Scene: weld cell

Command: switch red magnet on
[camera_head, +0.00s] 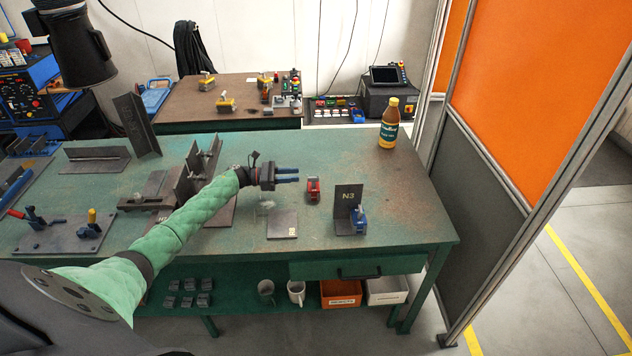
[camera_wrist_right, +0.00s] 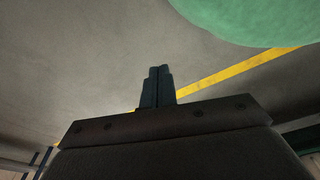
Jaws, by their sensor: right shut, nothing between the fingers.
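The red magnet (camera_head: 313,189) stands on the green workbench (camera_head: 400,215), right of the middle of the top. My left gripper (camera_head: 298,175) is just left of it and a little farther back, its two blue fingers pointing right. A gap shows between the fingers, with nothing in it. The gripper and the magnet look apart. The position of the magnet's switch is too small to tell. My right gripper (camera_wrist_right: 159,70) is shut and empty in the right wrist view, over bare floor. It does not show in the head view.
A blue magnet (camera_head: 359,219) sits against the upright N3 plate (camera_head: 347,198), right of the red magnet. A flat plate (camera_head: 282,224) lies in front. A yellow-capped bottle (camera_head: 389,125) stands at the back right. The bench's right front is clear. An orange screen (camera_head: 545,80) stands beyond.

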